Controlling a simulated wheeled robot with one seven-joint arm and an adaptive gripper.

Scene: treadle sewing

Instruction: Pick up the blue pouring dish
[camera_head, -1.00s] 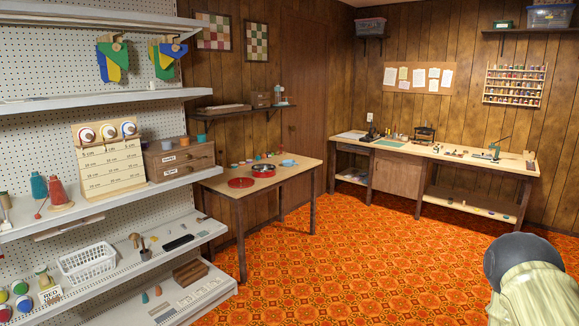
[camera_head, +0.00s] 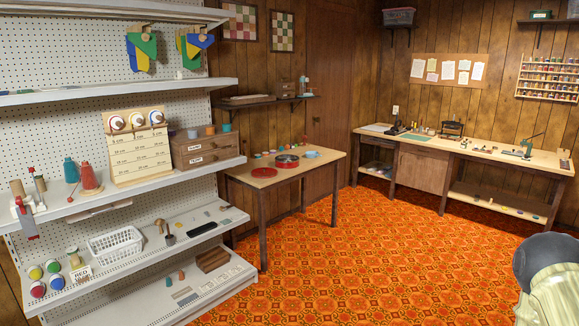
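A small light-blue dish (camera_head: 311,154) sits on the wooden table (camera_head: 330,166) in the middle of the view, near its back right side. It is small at this distance, and I cannot make out a spout. It stands just right of a red round tin (camera_head: 287,163). A flat red dish (camera_head: 264,172) lies further left on the same table. My gripper is not in view.
A white pegboard shelf unit (camera_head: 150,178) with tools and jars fills the left. A long workbench (camera_head: 495,162) runs along the back right. The orange patterned floor (camera_head: 360,260) between is clear.

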